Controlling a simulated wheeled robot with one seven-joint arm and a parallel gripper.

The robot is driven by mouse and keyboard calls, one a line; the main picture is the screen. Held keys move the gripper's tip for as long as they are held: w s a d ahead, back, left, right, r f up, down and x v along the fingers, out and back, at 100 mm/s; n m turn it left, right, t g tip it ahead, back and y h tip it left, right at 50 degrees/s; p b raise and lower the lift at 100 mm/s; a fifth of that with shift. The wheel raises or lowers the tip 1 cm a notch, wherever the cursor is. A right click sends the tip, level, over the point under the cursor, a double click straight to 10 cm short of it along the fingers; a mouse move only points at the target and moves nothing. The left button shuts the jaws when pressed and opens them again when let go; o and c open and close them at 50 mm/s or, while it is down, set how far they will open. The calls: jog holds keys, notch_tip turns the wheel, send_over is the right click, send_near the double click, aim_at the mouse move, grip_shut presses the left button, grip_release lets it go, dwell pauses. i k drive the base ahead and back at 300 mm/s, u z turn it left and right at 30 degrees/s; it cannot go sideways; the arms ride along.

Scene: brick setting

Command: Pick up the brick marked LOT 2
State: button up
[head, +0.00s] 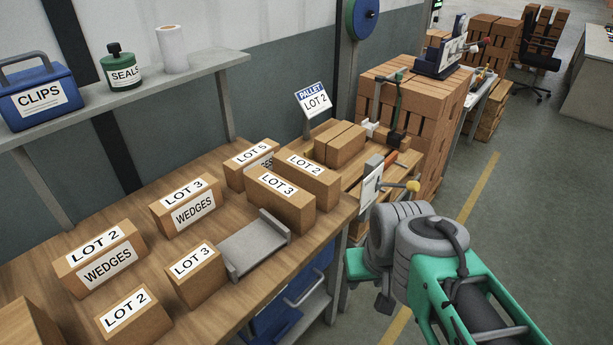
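Three bricks on the wooden bench carry a LOT 2 label. One is a LOT 2 brick (152,323) at the near edge of the picture. One is a LOT 2 WEDGES brick (70,276) at the left, with a second label on its side. One is a LOT 2 brick (325,187) at the far right end, partly hidden behind a LOT 3 brick (300,212). My green and grey arm is at the lower right, beside the bench and apart from the bricks. I cannot make out my gripper's fingers.
Also on the bench (120,215) are a LOT 3 WEDGES brick (170,224), a LOT 5 brick (236,178), another LOT 3 brick (208,284) and a grey tray (255,247). A PALLET LOT 2 sign (314,101) stands behind. A shelf (205,72) overhangs the left side.

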aim_at(318, 180)
jog(key=u, duration=3.05)
jog(key=k, duration=1.35)
jog(key=z, duration=1)
jog(key=i, duration=0.5)
